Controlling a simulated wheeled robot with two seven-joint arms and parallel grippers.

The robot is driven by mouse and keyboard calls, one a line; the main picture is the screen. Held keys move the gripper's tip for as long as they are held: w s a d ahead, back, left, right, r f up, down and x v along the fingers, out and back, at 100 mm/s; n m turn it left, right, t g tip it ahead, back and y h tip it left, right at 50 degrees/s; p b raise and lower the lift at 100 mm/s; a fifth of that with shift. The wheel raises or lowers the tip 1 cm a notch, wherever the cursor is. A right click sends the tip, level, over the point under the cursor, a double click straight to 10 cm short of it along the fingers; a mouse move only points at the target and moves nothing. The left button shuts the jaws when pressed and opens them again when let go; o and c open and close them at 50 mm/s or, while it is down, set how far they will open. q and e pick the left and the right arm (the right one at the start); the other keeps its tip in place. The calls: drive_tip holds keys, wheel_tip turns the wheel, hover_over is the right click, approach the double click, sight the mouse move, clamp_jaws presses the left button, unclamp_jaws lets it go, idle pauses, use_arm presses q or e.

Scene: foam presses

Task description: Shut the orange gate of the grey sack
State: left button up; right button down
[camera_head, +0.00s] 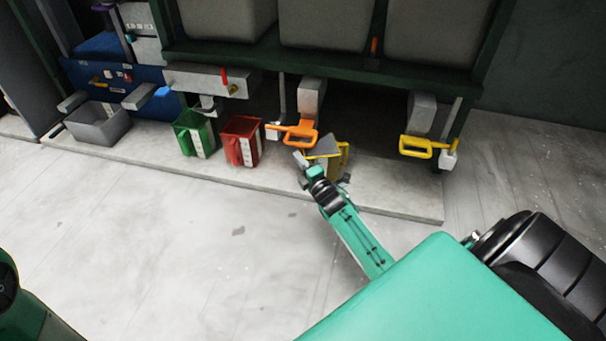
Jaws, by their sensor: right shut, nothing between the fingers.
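The orange gate (299,133) is a looped handle at the lower end of the grey spout under the middle grey sack (326,22). My right gripper (301,158) is shut and empty, just below the orange gate in the picture; whether it touches the gate I cannot tell. My right arm reaches up to it from the lower right. My left gripper is out of view; only a green part of my own shows at the lower left.
A yellow gate (417,146) hangs to the right. The front floor is clear.

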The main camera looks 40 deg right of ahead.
sight(311, 148)
drive_tip(key=shift+w+d+r+b, duration=0.2)
drive_tip(key=shift+w+d+b, duration=0.1)
drive_tip(key=shift+w+d, duration=0.35)
drive_tip(key=w+d, duration=0.3)
drive_tip(key=d, duration=0.1)
drive_tip(key=shift+w+b, duration=0.2)
drive_tip(key=shift+b, duration=0.1)
drive_tip(key=shift+d+r, duration=0.15)
drive_tip(key=shift+d, duration=0.1)
drive_tip(key=shift+d+r, duration=0.1)
